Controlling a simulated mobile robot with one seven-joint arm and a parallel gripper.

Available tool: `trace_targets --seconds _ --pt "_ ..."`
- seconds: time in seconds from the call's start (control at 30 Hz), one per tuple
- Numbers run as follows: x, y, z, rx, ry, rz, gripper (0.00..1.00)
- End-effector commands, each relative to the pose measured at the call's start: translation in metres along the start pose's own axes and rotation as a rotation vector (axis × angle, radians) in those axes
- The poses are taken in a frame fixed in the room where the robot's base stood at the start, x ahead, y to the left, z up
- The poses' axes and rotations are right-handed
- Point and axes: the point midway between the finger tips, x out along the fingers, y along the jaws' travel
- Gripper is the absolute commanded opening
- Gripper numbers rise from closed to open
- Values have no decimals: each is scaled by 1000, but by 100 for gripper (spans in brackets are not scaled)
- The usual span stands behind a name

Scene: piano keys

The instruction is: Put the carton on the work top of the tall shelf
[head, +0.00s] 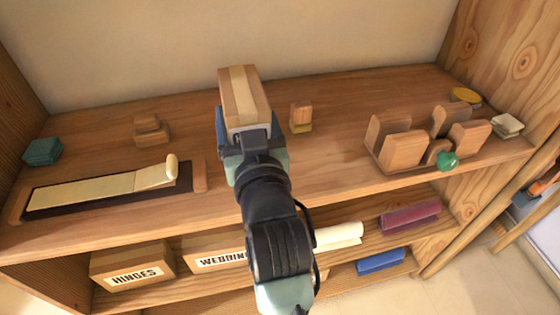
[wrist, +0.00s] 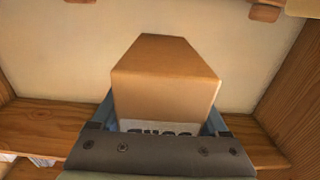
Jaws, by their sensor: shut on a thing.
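The carton (head: 241,97) is a brown cardboard box with a paler tape strip along its top. My gripper (head: 246,135) is shut on it, with a blue finger on each side. In the head view the carton appears over the middle of the work top (head: 330,125) of the tall shelf; I cannot tell how high above it. In the wrist view the carton (wrist: 165,85) fills the middle between the fingers, and dark printing on its near face is partly hidden by my gripper.
On the work top stand a wooden rack (head: 402,150) at right, a scroll on a dark board (head: 110,190) at left, teal blocks (head: 43,151), wooden blocks (head: 150,129) and a small block (head: 301,116). Boxes labelled HINGES (head: 132,270) and WEBBING (head: 215,255) sit below.

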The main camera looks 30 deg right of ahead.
Motion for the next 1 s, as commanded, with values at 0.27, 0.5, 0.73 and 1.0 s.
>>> trace_targets --seconds 0.27,0.5,0.73,1.0 --pt "0 1 42 0 0 1 5" --pt "0 0 78 1 -4 1 5" --pt "0 0 95 0 1 0 5" --pt "0 0 96 0 1 0 5"
